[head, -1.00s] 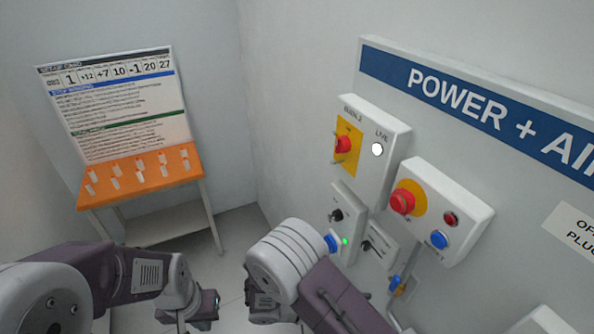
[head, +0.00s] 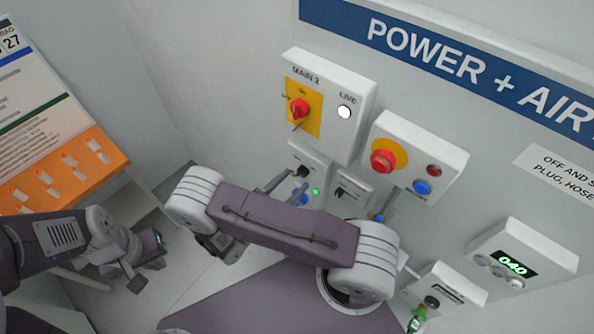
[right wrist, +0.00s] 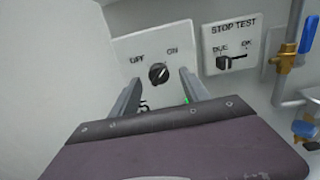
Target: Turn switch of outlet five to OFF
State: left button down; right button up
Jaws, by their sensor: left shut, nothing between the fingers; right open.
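The outlet five switch is a black knob (right wrist: 158,73) on a white box (right wrist: 125,48) marked OFF on the left and ON on the right. Its pointer seems to lean toward ON. A partly covered 5 shows below it. In the head view the knob (head: 302,172) sits below the MAIN 2 box. My right gripper (right wrist: 160,88) is open, one finger on each side of the knob in the picture. I cannot tell whether they touch it. In the head view my right gripper (head: 280,184) reaches toward the box. My left gripper (head: 146,268) is shut and empty, low at the left.
A STOP TEST switch (right wrist: 232,62) is just right of the box, with a blue-handled valve (right wrist: 308,35) beyond. The MAIN 2 box (head: 330,100) and red emergency button (head: 384,160) are above. A green light (head: 316,191) glows on the outlet box.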

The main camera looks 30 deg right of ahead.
aim_at(302, 173)
jog(key=shift+w+d+p, duration=0.35)
jog(key=shift+w+d, duration=0.5)
jog(key=shift+d, duration=0.1)
jog(key=shift+d+f, duration=0.1)
jog(key=shift+d, duration=0.1)
jog(key=shift+s+d, duration=0.15)
jog(key=shift+s, duration=0.15)
jog(key=shift+c, duration=0.9)
jog(key=shift+w, duration=0.15)
grip_shut()
pick_arm(q)
jog(key=shift+w+a+r, duration=0.1)
jog(key=shift+r, duration=0.55)
